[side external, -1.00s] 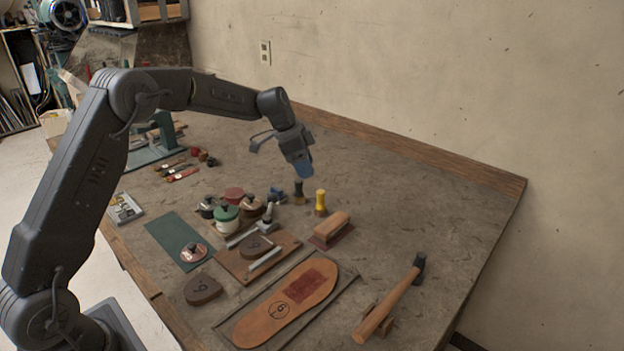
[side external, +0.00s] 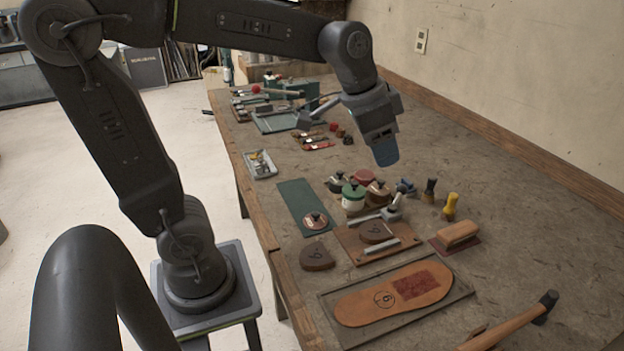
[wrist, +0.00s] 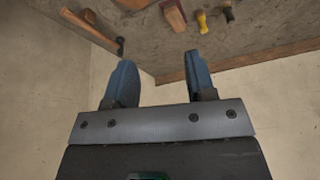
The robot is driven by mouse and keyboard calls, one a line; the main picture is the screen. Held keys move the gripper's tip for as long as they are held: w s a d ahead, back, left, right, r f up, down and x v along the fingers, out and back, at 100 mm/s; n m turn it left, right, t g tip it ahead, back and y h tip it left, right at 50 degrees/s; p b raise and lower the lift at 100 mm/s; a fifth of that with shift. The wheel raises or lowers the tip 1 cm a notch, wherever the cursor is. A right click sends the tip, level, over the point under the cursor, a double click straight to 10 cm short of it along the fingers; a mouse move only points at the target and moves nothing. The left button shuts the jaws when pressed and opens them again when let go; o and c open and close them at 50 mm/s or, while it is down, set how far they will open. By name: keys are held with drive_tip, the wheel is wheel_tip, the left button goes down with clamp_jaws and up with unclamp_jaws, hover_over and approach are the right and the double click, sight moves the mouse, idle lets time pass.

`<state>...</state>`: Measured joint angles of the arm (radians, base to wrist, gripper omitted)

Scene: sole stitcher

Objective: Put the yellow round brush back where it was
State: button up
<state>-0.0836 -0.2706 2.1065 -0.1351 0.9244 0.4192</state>
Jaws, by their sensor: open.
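The yellow round brush (side external: 450,206) stands upright on the bench, behind the wooden block brush and to the right of a dark round brush (side external: 429,190). In the wrist view the yellow brush (wrist: 202,22) shows near the top, beyond the fingertips. My gripper (side external: 385,152) hangs above the bench, up and to the left of the yellow brush in the side view, and is apart from it. In the wrist view the two blue fingers (wrist: 158,75) are spread with nothing between them.
A wooden block brush (side external: 458,234) lies in front of the yellow brush. Lidded pots (side external: 353,195) stand to the left. A hammer (side external: 515,322) lies at the front right, and a sole (side external: 395,294) lies in front. Bare bench lies right of the yellow brush.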

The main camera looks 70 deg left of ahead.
drive_tip(key=s+d+f+n+t, duration=0.1)
drive_tip(key=s+f+n, duration=0.2)
drive_tip(key=s, duration=0.9)
drive_tip(key=shift+s+f+y, duration=0.25)
drive_tip(key=shift+y, duration=0.15)
